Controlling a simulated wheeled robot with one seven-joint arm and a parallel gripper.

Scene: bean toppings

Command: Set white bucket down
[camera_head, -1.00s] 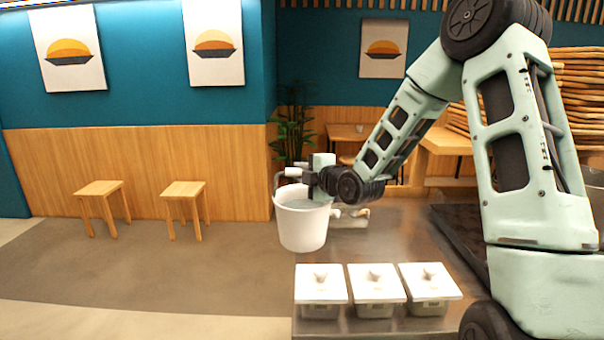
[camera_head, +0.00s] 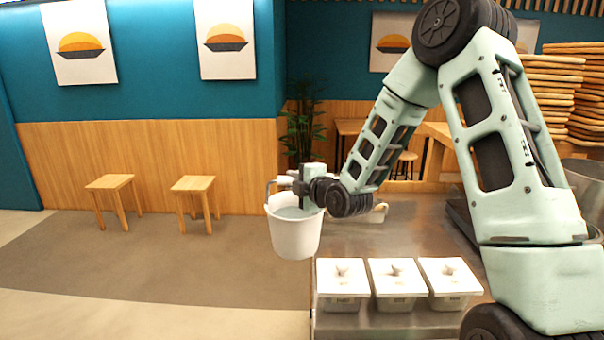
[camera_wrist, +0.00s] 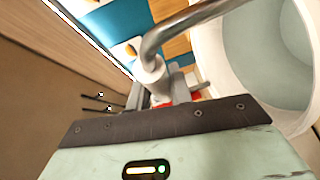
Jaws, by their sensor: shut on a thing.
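The white bucket (camera_head: 296,236) hangs from my gripper (camera_head: 300,184) in the head view, close to upright. My gripper is shut on the bucket's handle at its top. The bucket is at the left end of the steel counter (camera_head: 420,235), over or beside its edge; I cannot tell whether its bottom touches anything. In the wrist view the bucket (camera_wrist: 215,75) fills the right side and its inside looks pale grey. The curved metal handle (camera_wrist: 185,22) with a white grip runs to my gripper (camera_wrist: 165,90); the fingertips are partly hidden.
Several white lidded containers (camera_head: 396,278) stand in a row at the counter's front. Two wooden stools (camera_head: 193,190) stand on the open floor at left. Stacked flatbreads (camera_head: 555,90) are at back right.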

